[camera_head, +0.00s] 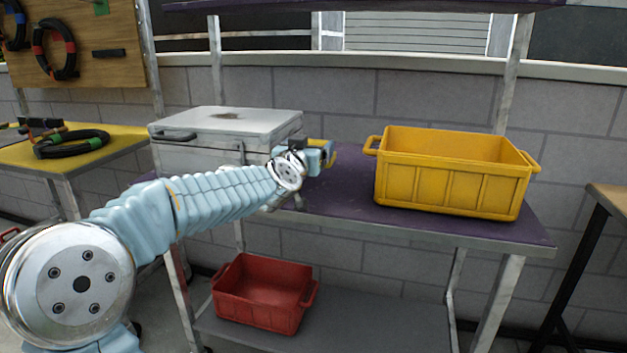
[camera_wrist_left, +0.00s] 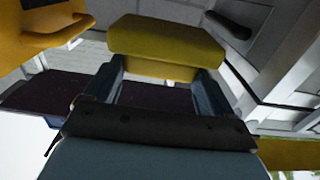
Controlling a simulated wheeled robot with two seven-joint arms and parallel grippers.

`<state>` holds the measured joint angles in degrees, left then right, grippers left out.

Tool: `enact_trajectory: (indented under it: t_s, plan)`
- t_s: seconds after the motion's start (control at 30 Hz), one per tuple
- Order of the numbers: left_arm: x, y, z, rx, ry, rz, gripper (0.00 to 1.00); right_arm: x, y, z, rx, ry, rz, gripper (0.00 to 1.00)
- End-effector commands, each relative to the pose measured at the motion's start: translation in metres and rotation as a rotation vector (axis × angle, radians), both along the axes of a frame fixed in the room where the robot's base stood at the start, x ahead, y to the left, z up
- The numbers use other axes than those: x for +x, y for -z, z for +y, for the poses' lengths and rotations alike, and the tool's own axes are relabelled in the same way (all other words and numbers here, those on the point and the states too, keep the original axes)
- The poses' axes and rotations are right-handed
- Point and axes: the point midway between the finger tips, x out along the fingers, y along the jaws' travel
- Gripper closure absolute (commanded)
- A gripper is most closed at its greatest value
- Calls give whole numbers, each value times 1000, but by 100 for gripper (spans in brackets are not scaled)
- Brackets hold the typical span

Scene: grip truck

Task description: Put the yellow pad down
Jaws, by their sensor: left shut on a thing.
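The yellow pad (camera_wrist_left: 165,42) is held between the two fingers of my left gripper in the left wrist view. In the head view only a small yellow part of the pad (camera_head: 331,157) shows past my left gripper (camera_head: 325,155). My left gripper is shut on the pad. It is at the purple tabletop (camera_head: 345,188), between the white case and the yellow crate. I cannot tell whether the pad touches the tabletop. My right gripper is in neither view.
A yellow crate (camera_head: 450,185) stands on the right of the table. A white case (camera_head: 222,124) with a black handle stands on the left. A red crate (camera_head: 262,295) sits on the lower shelf. A strip of bare purple tabletop lies in front of the yellow crate.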

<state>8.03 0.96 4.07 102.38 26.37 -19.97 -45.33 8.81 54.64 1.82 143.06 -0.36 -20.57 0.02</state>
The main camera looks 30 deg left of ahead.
Motion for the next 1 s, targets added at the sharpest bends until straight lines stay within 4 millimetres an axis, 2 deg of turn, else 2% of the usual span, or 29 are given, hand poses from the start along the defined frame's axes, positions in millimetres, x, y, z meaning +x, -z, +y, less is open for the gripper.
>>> enact_trajectory:
  t_s: [0.03, 0.23, 0.4, 0.83, 0.87, 0.93, 1.0]
  plan:
    - [0, 17, 0, 0, 0, 0, 52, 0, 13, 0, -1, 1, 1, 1]
    - [0, 39, 0, 0, 0, 0, 52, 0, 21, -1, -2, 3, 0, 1]
    - [0, 65, 0, 0, 1, 1, 52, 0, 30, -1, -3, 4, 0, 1]
    - [0, 73, 0, -1, 1, -2, 52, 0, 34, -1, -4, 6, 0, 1]
    - [0, 71, 0, -1, 1, -1, 11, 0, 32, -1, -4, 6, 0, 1]
    - [0, 71, 0, -1, 1, -1, 1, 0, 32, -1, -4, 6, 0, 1]
    - [0, 71, 0, -1, 1, -1, 0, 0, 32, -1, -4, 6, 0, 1]
